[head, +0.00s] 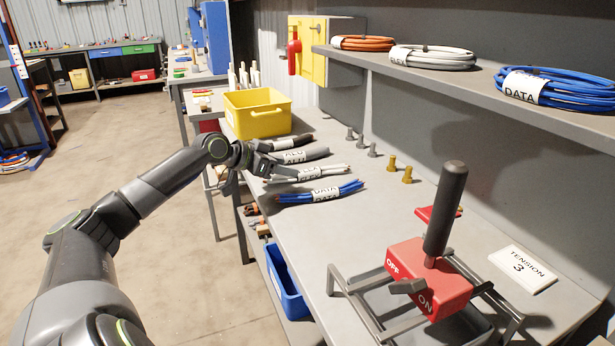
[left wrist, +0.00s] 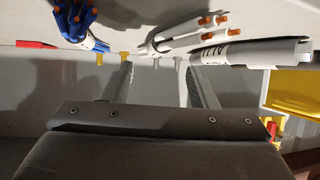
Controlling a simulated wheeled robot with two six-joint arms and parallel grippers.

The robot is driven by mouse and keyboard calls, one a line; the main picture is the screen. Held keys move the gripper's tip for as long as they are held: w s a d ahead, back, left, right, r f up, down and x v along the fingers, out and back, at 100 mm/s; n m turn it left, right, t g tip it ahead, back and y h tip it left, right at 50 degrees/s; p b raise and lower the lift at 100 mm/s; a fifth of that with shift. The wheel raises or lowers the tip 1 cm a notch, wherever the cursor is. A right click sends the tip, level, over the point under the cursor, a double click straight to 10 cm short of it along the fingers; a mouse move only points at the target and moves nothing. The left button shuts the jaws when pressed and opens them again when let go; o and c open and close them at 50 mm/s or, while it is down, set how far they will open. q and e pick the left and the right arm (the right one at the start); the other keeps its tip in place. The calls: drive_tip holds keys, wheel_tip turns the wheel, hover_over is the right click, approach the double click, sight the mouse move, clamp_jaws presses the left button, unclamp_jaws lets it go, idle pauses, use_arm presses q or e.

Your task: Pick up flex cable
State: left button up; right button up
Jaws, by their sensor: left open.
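The flex cable (head: 308,174) is a bundle of white strands with a white label. It lies on the grey workbench between the grey cable and the blue cable. In the left wrist view the white bundle (left wrist: 184,36) shows orange strand ends, just beyond the fingers. My left gripper (head: 266,163) is open and empty at the bench's front edge, by the near end of the white and grey cables. Its two fingers (left wrist: 158,78) show spread apart in the left wrist view. My right gripper is not in view.
A blue DATA cable (head: 320,193), a grey ALU cable (head: 293,158) and a black cable (head: 287,142) lie alongside. A yellow bin (head: 258,112) stands behind them. Metal pegs (head: 391,163) stand to the right. A red ON/OFF block (head: 428,278) with a black handle is nearer.

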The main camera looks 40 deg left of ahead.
sight(304, 171)
use_arm(q)
drive_tip(key=shift+x, duration=3.75)
drive_tip(key=shift+d+r, duration=0.1)
drive_tip(key=shift+d, duration=0.1)
drive_tip(key=shift+c, duration=0.2)
clamp_jaws()
